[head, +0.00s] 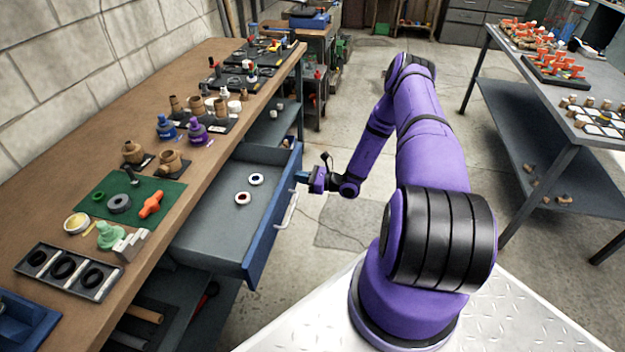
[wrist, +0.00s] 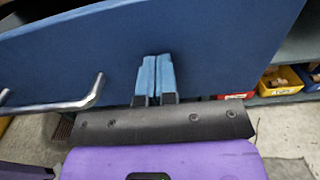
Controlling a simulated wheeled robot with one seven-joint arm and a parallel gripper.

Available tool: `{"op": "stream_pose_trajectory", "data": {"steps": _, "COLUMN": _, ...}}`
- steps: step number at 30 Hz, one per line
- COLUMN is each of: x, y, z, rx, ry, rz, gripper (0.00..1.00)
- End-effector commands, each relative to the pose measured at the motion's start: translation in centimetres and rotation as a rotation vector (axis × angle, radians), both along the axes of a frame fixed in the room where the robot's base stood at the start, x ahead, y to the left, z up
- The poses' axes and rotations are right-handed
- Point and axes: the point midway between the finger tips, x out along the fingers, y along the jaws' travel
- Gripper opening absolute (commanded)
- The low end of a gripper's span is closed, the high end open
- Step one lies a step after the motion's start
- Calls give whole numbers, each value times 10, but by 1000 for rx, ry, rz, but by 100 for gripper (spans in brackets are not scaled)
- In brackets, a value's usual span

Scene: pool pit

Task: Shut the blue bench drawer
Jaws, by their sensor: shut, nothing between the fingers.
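The blue bench drawer (head: 262,232) stands pulled out from under the wooden workbench, toward my arm. Two small ring-shaped parts (head: 250,188) lie on its grey floor. Its metal handle (head: 287,210) is on the outer side of the blue front, and it also shows at the left in the wrist view (wrist: 62,105). My gripper (head: 299,177) is just outside the far part of the drawer front. In the wrist view its blue fingertips (wrist: 155,76) are together and empty, pointing at the blue front to the right of the handle. I cannot tell whether they touch it.
The workbench top (head: 150,85) holds fittings, bottles and a green mat (head: 128,202). A grey table (head: 570,125) with orange parts stands at the right. Concrete floor between bench and table is open.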

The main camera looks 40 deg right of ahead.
Motion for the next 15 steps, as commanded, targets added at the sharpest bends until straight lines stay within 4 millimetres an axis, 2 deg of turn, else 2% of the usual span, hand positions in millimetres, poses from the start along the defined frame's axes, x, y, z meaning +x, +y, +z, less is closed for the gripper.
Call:
{"op": "stream_pose_trajectory", "data": {"steps": 1, "x": 11, "y": 10, "z": 0, "rx": 1, "ry": -2, "rz": 4, "gripper": 0}}
{"op": "stream_pose_trajectory", "data": {"steps": 15, "x": 114, "y": 91, "z": 0, "rx": 1, "ry": -1, "rz": 2, "gripper": 0}}
